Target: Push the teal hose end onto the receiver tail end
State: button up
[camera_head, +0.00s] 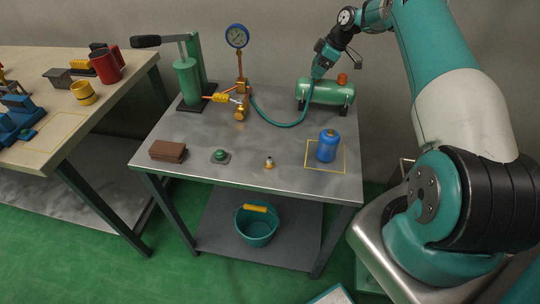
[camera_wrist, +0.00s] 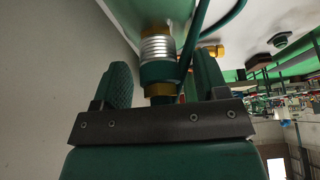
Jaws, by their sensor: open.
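The teal hose (camera_head: 290,126) runs from the brass block under the gauge, loops over the table and rises to my gripper (camera_head: 318,70). My gripper is just above the left end of the green receiver tank (camera_head: 335,95). In the wrist view, a coupling with a ribbed silver collar (camera_wrist: 158,49), a teal band and brass ends stands between my two spread fingers. A gap shows at the left finger; contact at the right one is unclear. The teal hose also passes there (camera_wrist: 196,30). The receiver's tail end is hidden or too small to make out, and I cannot tell whether the hose joins it.
A green hand pump (camera_head: 188,80) and a pressure gauge (camera_head: 237,36) stand left of the hose. A blue canister (camera_head: 327,146), a small brass fitting (camera_head: 269,163), a green knob (camera_head: 220,156) and a brown block (camera_head: 168,151) lie along the front. The table's middle is mostly clear.

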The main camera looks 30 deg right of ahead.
jog(key=shift+r, duration=0.1)
jog(key=p+v, duration=0.4)
jog(key=v, duration=0.4)
dwell(1.5)
jog(key=p+v, duration=0.8)
jog(key=v, duration=0.9)
jog(key=shift+w+r, duration=0.1)
jog(key=shift+r, duration=0.05)
